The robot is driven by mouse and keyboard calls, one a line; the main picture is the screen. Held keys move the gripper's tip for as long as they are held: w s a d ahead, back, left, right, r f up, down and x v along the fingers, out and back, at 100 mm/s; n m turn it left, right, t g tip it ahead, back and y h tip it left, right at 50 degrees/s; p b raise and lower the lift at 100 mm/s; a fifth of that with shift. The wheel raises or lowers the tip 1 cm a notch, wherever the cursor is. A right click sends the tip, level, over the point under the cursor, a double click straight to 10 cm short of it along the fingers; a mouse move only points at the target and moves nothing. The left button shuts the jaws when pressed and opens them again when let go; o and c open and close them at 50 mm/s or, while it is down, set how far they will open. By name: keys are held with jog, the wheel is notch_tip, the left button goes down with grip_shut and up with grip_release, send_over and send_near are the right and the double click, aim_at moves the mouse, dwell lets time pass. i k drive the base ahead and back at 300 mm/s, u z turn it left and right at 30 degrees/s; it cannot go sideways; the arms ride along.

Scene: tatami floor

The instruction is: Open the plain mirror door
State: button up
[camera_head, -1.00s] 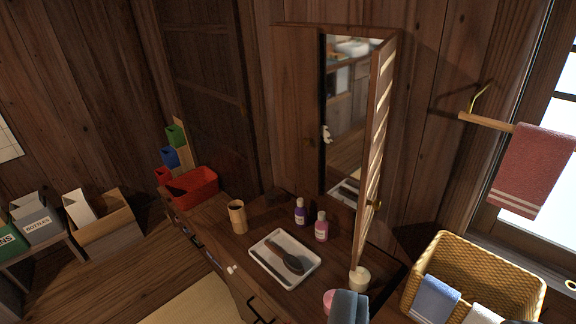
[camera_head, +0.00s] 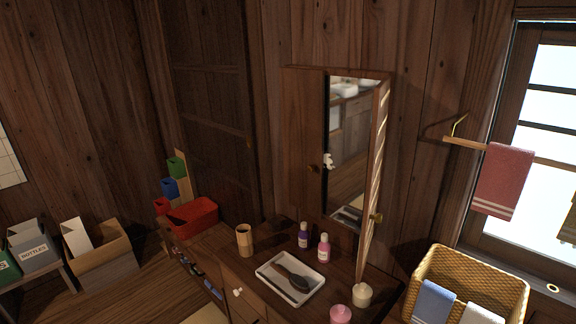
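A mirror cabinet stands on the dark wooden dresser top (camera_head: 240,275) against the plank wall. Its plain wooden door (camera_head: 305,130), on the left, has a small round knob (camera_head: 312,168) near its right edge. It covers the left part of the cabinet and looks shut. Beside it the mirror (camera_head: 352,135) is uncovered and reflects the room. The slatted right door (camera_head: 378,150) stands swung out toward me, with a brass knob (camera_head: 376,218). My gripper is out of view.
On the dresser are a wooden cup (camera_head: 244,240), a purple bottle (camera_head: 303,235), a pink bottle (camera_head: 323,248), a white tray (camera_head: 262,272) with a brush, a cream jar (camera_head: 362,295) and a pink jar (camera_head: 340,314). A wicker basket (camera_head: 475,265) stands right, below a towel bar (camera_head: 464,143).

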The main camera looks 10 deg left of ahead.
aim_at(301, 91)
jog(key=u, duration=0.35)
jog(key=i, duration=1.85)
jog(key=z, duration=0.3)
